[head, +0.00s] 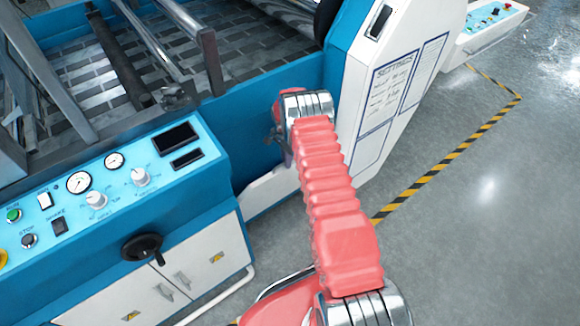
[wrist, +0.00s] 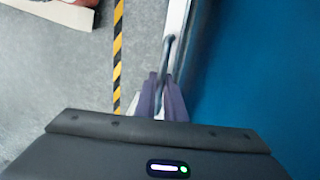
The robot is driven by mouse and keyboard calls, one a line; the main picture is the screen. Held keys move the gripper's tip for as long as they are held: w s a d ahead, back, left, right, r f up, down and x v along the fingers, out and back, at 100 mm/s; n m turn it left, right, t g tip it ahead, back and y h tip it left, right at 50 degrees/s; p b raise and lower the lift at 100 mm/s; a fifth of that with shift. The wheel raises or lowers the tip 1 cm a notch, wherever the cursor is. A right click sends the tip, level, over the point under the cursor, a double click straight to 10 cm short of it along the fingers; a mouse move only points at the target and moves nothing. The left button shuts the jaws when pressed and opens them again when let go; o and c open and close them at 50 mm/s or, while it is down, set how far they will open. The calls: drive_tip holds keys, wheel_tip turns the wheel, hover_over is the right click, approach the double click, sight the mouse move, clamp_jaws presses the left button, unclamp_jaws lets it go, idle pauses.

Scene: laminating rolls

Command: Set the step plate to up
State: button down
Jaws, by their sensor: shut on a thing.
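My gripper (head: 284,152) is at the end of the red arm, low beside the blue machine side, partly hidden by the wrist. In the wrist view, its purple-grey fingers (wrist: 164,102) are shut on a thin dark bent handle (wrist: 166,56). The handle stands along a pale strip (wrist: 177,22) that looks like the step plate's edge. In the head view, a pale plate (head: 268,193), apparently the step plate, shows low between the control console and the white end housing. The arm hides part of it, and I cannot tell its tilt.
The control console (head: 125,185) with dials and a black handwheel (head: 143,248) stands at left. The white end housing (head: 392,85) rises close to the right of the arm. Grey floor with a yellow-black line (head: 448,150) is open at right.

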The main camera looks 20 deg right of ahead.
drive_tip(key=shift+w+a+f, duration=0.1)
drive_tip(key=shift+w+f, duration=0.05)
drive_tip(key=c, duration=1.8)
unclamp_jaws()
drive_tip(key=shift+c, duration=0.2)
wheel_tip(320, 180, up, 14)
drive_tip(key=w, duration=0.1)
drive_tip(key=shift+w, duration=0.15)
